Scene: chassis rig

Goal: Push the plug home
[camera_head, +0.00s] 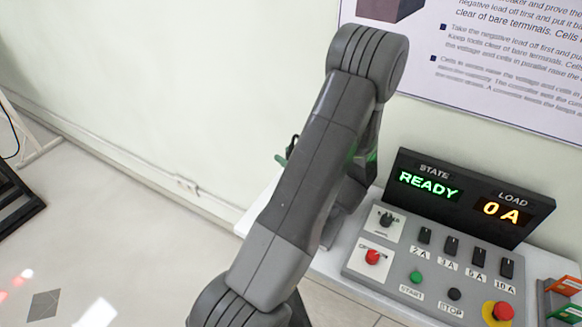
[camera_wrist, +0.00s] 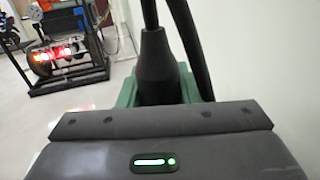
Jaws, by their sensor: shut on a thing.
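In the wrist view, the plug (camera_wrist: 153,68) shows as a black tapered cable sleeve running down to a green body. Two black cables rise from around it toward the top edge. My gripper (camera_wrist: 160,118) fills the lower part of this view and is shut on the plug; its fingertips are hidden. In the head view my arm covers the gripper and most of the plug. Only a small green part with a black loop (camera_head: 282,158) shows left of the arm. No socket is clearly visible, so I cannot tell how deep the plug sits.
A control panel (camera_head: 410,268) with switches and buttons stands on a white bench right of my arm. Its display (camera_head: 470,195) reads READY and 0 A. A wall poster (camera_head: 490,60) hangs behind. A dark-framed rig (camera_wrist: 65,60) stands far left in the wrist view.

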